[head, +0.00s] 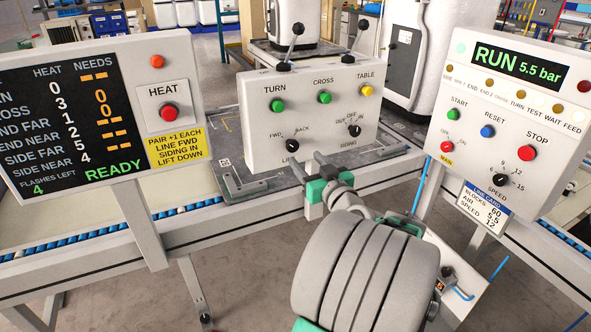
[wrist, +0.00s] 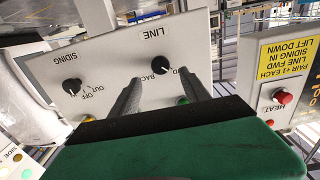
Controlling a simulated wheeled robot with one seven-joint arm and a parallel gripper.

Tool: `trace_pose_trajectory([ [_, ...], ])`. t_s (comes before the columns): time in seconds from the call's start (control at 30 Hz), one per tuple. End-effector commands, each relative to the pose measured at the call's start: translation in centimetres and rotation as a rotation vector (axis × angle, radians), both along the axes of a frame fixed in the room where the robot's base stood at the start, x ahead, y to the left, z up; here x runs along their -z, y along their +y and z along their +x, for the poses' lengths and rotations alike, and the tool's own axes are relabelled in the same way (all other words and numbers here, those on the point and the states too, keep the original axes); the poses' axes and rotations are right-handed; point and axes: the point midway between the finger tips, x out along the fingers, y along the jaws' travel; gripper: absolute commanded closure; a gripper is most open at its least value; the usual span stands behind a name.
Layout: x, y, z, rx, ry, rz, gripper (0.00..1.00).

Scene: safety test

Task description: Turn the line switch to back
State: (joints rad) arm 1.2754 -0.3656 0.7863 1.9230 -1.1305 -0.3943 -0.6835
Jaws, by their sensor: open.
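The black line switch (head: 292,145) is a round knob at the lower left of the tilted white control panel (head: 316,108). FWD is printed at its upper left and BACK at its upper right. The wrist view shows this switch (wrist: 161,65) upside down; its white mark appears to point towards FWD, whose label is partly hidden by a finger. My gripper (head: 327,167) is open and empty in front of the panel's lower edge, right of the switch. In the wrist view the two fingers of my gripper (wrist: 160,78) point towards the switch from either side; no contact is visible.
The siding knob (head: 354,130) is to the right on the same panel. Green and yellow buttons sit above, with upright levers (head: 291,42) on top. A heat board (head: 105,105) stands left and a run panel (head: 508,108) right. A conveyor (head: 95,235) runs below.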

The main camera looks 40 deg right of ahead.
Motion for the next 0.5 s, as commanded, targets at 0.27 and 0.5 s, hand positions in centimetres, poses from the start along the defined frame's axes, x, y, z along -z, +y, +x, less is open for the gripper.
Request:
trace_pose_trajectory([
  [0.27,-0.4,-1.2,4.7,-0.005,-0.002,-0.002,0.46],
  [0.5,-0.3,-2.0,7.2,-0.001,0.000,0.000,0.46],
])
